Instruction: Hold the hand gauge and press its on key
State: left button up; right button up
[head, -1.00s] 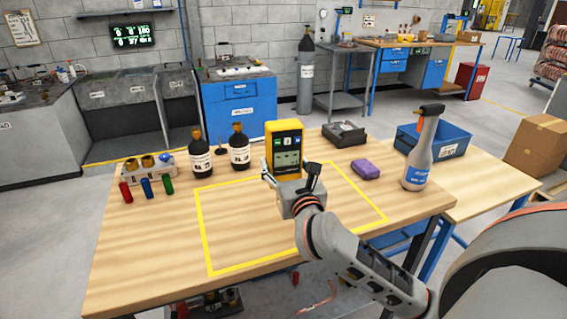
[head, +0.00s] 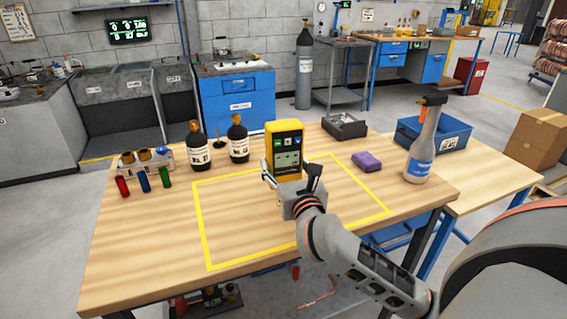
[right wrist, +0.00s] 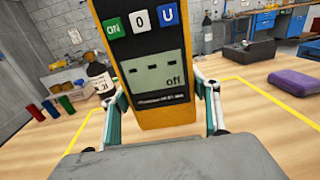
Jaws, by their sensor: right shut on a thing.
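The hand gauge (head: 285,148) is yellow with a dark face and stands upright over the back of the yellow-outlined area. My right gripper (head: 289,178) is shut on its lower part. In the right wrist view the gauge (right wrist: 150,60) sits between the two fingers, tilted a little. Its screen (right wrist: 154,76) shows dashes and the word "off". Above the screen are a green ON key (right wrist: 112,30), a white 0 key (right wrist: 140,21) and a blue U key (right wrist: 167,12). The left gripper is not in view.
The table's front left is clear.

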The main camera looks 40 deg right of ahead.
aim_at(284, 180)
jog(key=shift+f+b, duration=0.3)
jog(key=shift+f, duration=0.1)
jog(key=shift+f, duration=0.1)
jog(key=shift+f+b, duration=0.35)
jog(key=shift+f, duration=0.1)
jog(key=shift+f, duration=0.2)
jog(key=shift+f+b, duration=0.65)
jog(key=shift+f, duration=0.1)
jog(key=shift+f+b, duration=0.35)
jog(key=shift+f, duration=0.2)
jog(key=shift+f, duration=0.15)
jog(key=shift+f, duration=0.25)
dwell(0.6)
